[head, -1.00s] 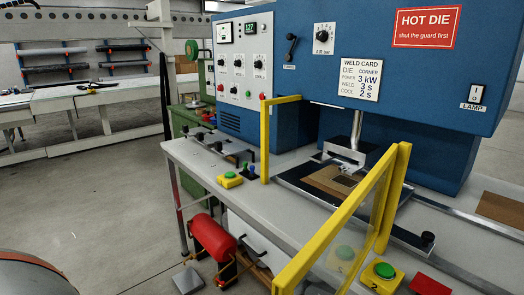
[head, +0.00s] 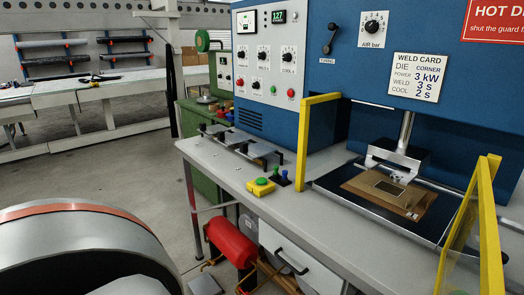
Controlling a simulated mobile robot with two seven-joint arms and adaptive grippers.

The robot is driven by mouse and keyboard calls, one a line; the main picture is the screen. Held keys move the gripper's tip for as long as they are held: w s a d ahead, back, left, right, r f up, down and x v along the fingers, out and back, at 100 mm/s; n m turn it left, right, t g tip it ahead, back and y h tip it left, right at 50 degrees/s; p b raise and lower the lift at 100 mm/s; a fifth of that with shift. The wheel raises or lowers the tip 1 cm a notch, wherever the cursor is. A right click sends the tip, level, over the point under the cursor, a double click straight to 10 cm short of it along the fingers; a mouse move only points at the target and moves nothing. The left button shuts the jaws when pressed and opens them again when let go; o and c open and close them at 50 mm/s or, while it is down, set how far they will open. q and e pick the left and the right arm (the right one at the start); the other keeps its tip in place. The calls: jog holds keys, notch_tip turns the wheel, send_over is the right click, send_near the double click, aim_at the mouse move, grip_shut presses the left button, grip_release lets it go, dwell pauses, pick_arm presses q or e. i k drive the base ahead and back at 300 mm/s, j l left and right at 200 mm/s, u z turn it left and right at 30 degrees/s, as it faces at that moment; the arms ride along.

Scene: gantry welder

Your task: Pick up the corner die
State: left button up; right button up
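I cannot single out the corner die for certain. A low rack (head: 240,147) with dark knobs and flat grey metal plates lies at the left end of the grey bench; the plates are too small to tell apart. The weld card (head: 417,77) on the blue machine reads "DIE CORNER". Under the machine, a silver press head (head: 398,158) hangs over a brown board (head: 372,184) on a black bed (head: 335,185).
A yellow guard frame (head: 305,140) stands left of the press bed, and another yellow guard post (head: 490,220) stands at right. A yellow box with a green button (head: 261,187) sits at the bench front. A red tank (head: 231,243) is below. Open floor lies at left.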

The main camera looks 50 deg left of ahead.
aim_at(253, 152)
jog(key=j+z, duration=0.1)
jog(key=j, duration=0.4)
jog(key=k+j+z, duration=0.1)
jog(key=j, duration=0.35)
jog(key=k+j+z, duration=0.1)
jog(key=j, duration=0.4)
jog(key=k+j, duration=0.1)
jog(key=j, duration=0.4)
jog(key=k+j, duration=0.1)
jog(key=j, duration=0.4)
jog(key=k+j, duration=0.1)
jog(key=j, duration=0.35)
jog(key=k+j+z, duration=0.1)
jog(key=j, duration=0.4)
jog(key=k+j, duration=0.1)
jog(key=j, duration=0.4)
